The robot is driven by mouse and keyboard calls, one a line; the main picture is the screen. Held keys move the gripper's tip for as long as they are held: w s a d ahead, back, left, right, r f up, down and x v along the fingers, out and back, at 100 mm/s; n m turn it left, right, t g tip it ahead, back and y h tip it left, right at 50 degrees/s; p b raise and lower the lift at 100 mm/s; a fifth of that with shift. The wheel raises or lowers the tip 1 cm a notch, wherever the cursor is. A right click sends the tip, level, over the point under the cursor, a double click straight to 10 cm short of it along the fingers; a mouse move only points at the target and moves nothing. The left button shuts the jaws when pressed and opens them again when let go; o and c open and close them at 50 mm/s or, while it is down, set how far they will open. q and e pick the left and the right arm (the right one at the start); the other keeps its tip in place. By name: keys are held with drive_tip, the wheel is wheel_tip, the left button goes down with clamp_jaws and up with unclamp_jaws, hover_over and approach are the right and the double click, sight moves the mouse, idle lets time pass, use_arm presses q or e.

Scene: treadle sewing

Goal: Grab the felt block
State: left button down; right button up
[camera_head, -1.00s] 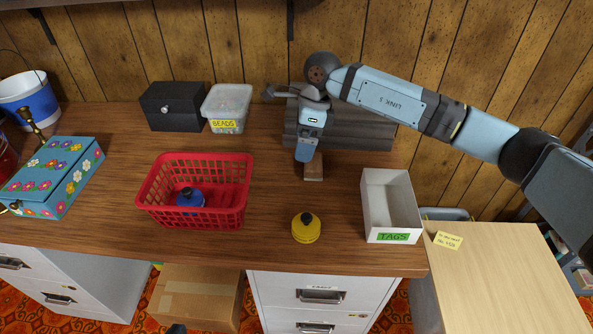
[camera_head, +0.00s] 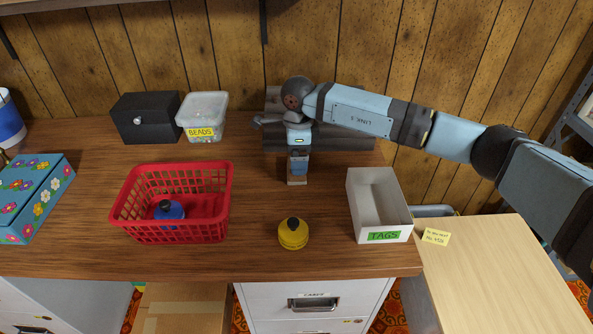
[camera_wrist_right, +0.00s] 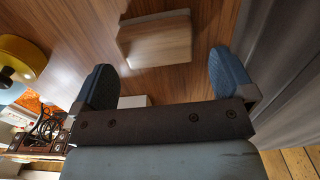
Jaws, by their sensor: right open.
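The felt block (camera_wrist_right: 155,42) is a small wood-brown block with a grey strip along one edge, lying on the wooden desk top. In the head view the felt block (camera_head: 297,181) is partly hidden by my right gripper. My right gripper (camera_head: 299,168) points down over it. In the right wrist view the blue fingers of my right gripper (camera_wrist_right: 165,78) are spread wide and empty. The block lies ahead of the fingertips, between their lines and apart from them. My left gripper is not in view.
A grey stepped object (camera_head: 345,137) stands close behind my right gripper. Clear desk lies between basket and block.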

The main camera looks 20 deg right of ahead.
sight(292, 180)
wheel_tip(292, 180, down, 4)
drive_tip(key=shift+s+f+b, duration=0.1)
drive_tip(key=shift+f+b, duration=0.05)
drive_tip(key=shift+b, duration=0.2)
drive_tip(key=c, duration=0.8)
drive_tip(key=shift+o, duration=0.2)
drive_tip(key=shift+r, duration=0.2)
